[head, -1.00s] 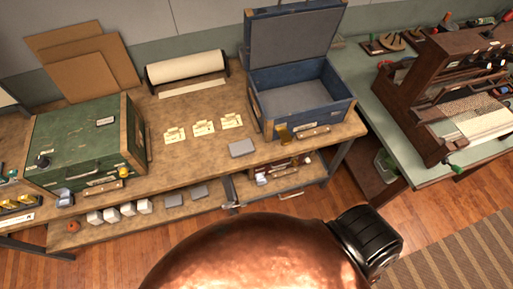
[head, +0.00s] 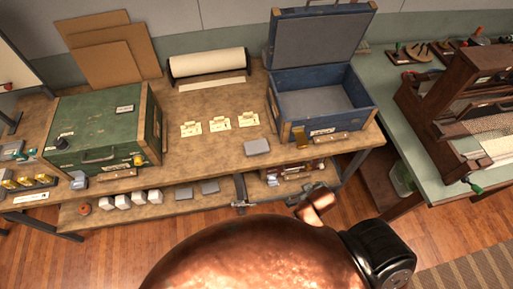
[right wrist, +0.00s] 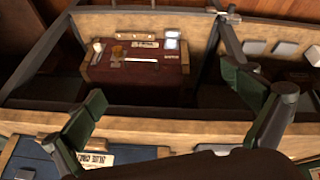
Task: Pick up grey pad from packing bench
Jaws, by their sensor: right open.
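A grey pad (head: 257,147) lies flat on the wooden packing bench (head: 200,153), just left of the open blue case (head: 320,103) and below a row of cream tags. Two similar grey pads (head: 210,187) lie on the lower shelf; they also show in the right wrist view (right wrist: 287,48). My right gripper (right wrist: 175,112) is open and empty in the right wrist view, over the bench's front edge. The pad on the bench top is not visible there. In the head view neither gripper can be made out; my copper arm covers the bottom middle.
A closed green case (head: 100,127) stands at the bench's left. White blocks (head: 139,199) sit on the lower shelf. A paper roll (head: 207,63) lies at the back. A loom (head: 460,105) stands right.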

